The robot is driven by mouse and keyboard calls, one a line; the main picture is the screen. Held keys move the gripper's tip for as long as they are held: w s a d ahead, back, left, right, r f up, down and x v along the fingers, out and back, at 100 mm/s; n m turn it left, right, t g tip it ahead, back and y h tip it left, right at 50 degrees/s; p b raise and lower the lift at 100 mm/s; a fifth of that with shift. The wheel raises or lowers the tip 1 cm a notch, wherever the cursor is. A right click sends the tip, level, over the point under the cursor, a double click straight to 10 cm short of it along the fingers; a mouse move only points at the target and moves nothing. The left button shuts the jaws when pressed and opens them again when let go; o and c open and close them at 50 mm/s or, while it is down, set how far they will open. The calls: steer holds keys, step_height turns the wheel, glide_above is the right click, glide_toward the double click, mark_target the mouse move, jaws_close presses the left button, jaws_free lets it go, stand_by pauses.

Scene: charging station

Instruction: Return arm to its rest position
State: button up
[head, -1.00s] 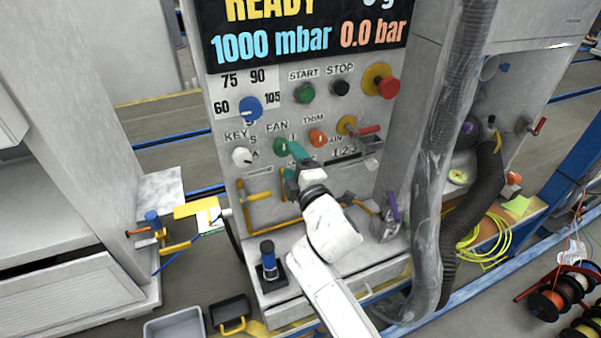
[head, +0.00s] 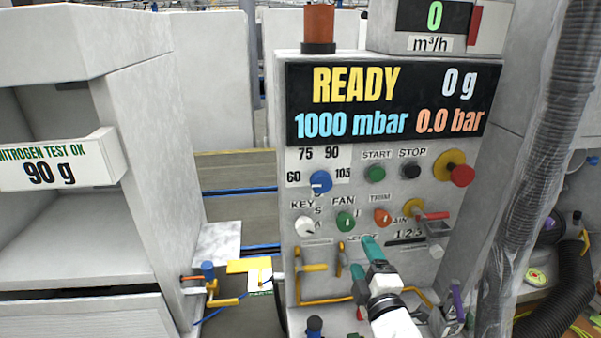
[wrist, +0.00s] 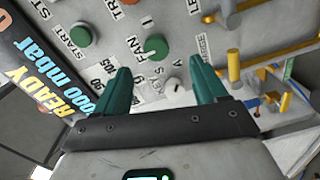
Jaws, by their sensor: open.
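My gripper (head: 364,256) is in front of the charging station's panel (head: 270,222), below the green FAN knob (head: 345,221) in the head view. Its two teal fingers stand apart with nothing between them. In the wrist view my gripper (wrist: 158,88) points at the panel, and the FAN knob (wrist: 156,46) lies beyond the fingers, clear of them. My white arm reaches up from the bottom of the head view.
A blue dial (head: 321,182), START button (head: 375,173), STOP button (head: 411,171) and red emergency button (head: 462,175) are on the panel. A thick hose (head: 530,150) hangs at the right.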

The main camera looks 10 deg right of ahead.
steer(key=s+d+f+m+g+h, duration=0.1)
steer(key=s+d+f+m+g, duration=0.3)
steer(key=s+f, duration=0.4)
steer(key=s+d+f+m+g+h, duration=0.1)
steer(key=s+d+f+m+g, duration=0.1)
steer(key=s+f+m+g, duration=0.5)
steer(key=s+f+m+g+y, duration=0.1)
steer(key=s+f+m+g, duration=0.1)
steer(key=s, duration=0.9)
steer(key=s+d+f+m+g+y, duration=0.1)
steer(key=s+f+m+g, duration=0.2)
steer(key=s, duration=0.9)
steer(key=shift+s+f+g, duration=0.2)
steer(key=shift+s+g, duration=0.05)
steer(key=shift+g, duration=0.15)
steer(key=shift+c, duration=0.3)
